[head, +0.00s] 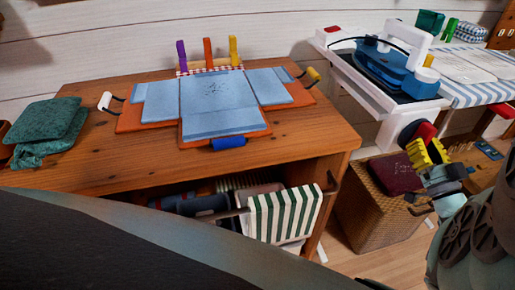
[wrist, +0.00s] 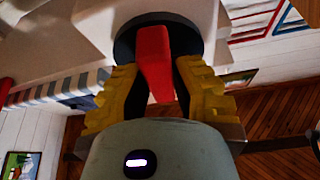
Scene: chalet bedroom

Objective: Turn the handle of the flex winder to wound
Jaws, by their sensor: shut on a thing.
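The flex winder shows as a dark round disc (head: 406,133) with a red handle (head: 424,131), on the end of a white ironing unit at the right of the head view. In the wrist view the red handle (wrist: 153,62) stands nearly upright in front of the black disc (wrist: 125,43). My gripper (head: 428,153) has yellow ribbed fingers and is shut on the handle, one finger on each side; it also shows in the wrist view (wrist: 154,88). The handle's tip sits between the fingers. The flex itself cannot be made out at the disc.
A blue iron (head: 385,72) rests on the white unit (head: 348,68) above the winder. A wicker basket (head: 365,212) with a dark red item stands below.

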